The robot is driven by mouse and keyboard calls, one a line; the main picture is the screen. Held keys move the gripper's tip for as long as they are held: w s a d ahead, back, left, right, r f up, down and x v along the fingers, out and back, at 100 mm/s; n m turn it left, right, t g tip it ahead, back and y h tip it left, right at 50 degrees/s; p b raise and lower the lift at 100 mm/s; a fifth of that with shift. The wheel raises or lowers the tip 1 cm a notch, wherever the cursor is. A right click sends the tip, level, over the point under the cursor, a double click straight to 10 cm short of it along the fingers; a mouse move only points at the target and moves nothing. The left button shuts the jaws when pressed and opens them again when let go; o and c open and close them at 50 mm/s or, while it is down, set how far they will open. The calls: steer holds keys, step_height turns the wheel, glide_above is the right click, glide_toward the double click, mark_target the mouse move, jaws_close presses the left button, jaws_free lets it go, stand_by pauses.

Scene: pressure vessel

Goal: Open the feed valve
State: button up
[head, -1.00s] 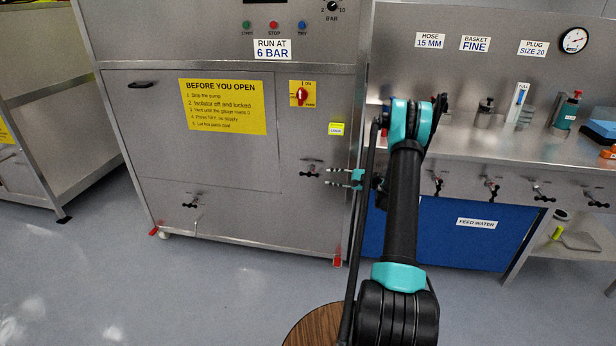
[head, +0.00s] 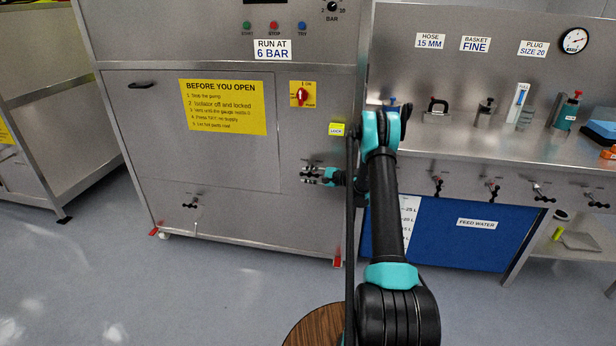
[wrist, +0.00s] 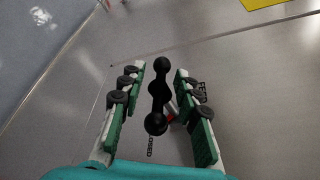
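The feed valve's black bar handle (wrist: 159,92) has rounded knobs and sits on the steel cabinet front. In the wrist view it lies between the two fingers of my gripper (wrist: 158,72), lengthwise along them, with a visible gap on each side. The fingers are open and apart from the handle. A red part shows just behind the handle. A label beginning "FE" (wrist: 202,88) is partly hidden by the right finger, and a partly hidden "CLOSED" marking (wrist: 149,147) is below. In the head view my gripper (head: 318,174) is at the handle, which the fingers largely cover.
A yellow notice (head: 222,106) and a red rotary switch (head: 302,94) are above left on the cabinet. Another black valve handle (head: 190,205) is lower left. A steel bench (head: 480,150) with several valves and a blue feed water tank (head: 450,232) stands right.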

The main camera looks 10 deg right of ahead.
jaws_close()
steer(key=shift+g+h, duration=0.3)
steer(key=shift+h, duration=0.1)
stand_by(0.4)
steer(key=n+g+h, duration=0.1)
steer(key=h, duration=0.2)
steer(key=shift+g+h, duration=0.3)
steer(key=shift+g, duration=0.1)
steer(key=h, duration=0.2)
steer(key=n+g+h, duration=0.1)
steer(key=h, duration=0.1)
steer(key=shift+f+g, duration=0.2)
steer(key=shift+g, duration=0.1)
steer(key=g+h, duration=0.1)
steer(key=h, duration=0.1)
steer(key=n+g+h, duration=0.1)
steer(key=h, duration=0.1)
steer(key=shift+s+d+f+h, duration=0.1)
steer(key=shift+d+h, duration=0.1)
steer(key=shift+h, duration=0.2)
steer(key=shift+d+g+h, duration=0.2)
steer(key=shift+g+h, duration=0.1)
steer(key=shift+h, duration=1)
steer(key=shift+d, duration=0.1)
